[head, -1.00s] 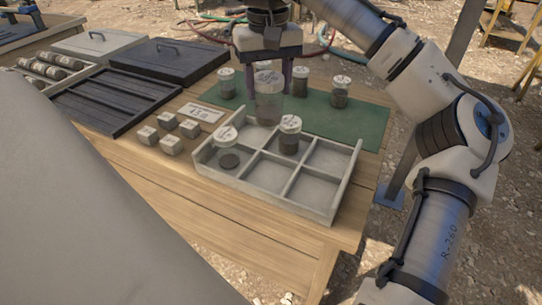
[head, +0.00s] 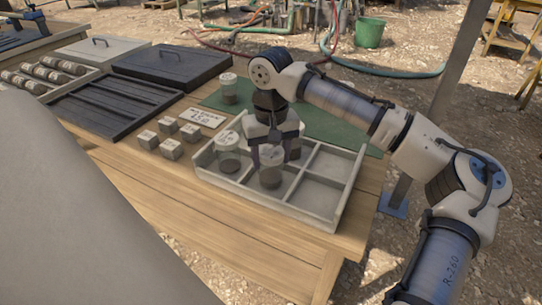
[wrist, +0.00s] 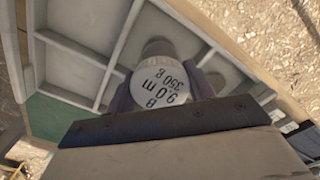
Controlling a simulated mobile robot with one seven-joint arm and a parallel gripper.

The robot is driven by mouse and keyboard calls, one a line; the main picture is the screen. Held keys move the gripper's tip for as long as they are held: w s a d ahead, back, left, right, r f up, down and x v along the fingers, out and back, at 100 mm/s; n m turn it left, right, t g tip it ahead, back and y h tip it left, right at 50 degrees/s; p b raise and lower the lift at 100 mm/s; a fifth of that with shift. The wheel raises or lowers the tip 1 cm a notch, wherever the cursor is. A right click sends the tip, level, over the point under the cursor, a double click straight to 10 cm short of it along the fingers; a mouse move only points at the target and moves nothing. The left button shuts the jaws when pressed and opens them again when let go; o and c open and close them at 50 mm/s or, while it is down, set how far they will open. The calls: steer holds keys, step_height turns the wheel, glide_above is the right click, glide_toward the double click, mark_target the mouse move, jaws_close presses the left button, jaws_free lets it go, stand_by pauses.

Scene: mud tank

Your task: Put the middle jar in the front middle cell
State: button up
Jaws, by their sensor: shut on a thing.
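My gripper (head: 270,157) is shut on a clear jar with dark contents (head: 270,174), the middle jar. The jar is upright, at the front middle cell of the grey divided tray (head: 338,212). I cannot tell whether its base touches the cell floor. Another jar (head: 228,160) stands in the front left cell. The jar in the back middle cell is mostly hidden behind my gripper.
The right cells of the tray look empty. One jar (head: 228,88) stands on the green mat (head: 208,99) behind; other jars there are hidden by my arm. Several small labelled blocks (head: 170,148) and a label card (head: 205,118) lie left of the tray.

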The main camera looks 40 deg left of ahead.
steer(key=shift+f, duration=0.2)
steer(key=o, duration=1.2)
step_height(320, 180, up, 12)
steer(key=p, duration=0.1)
steer(key=shift+r, duration=0.15)
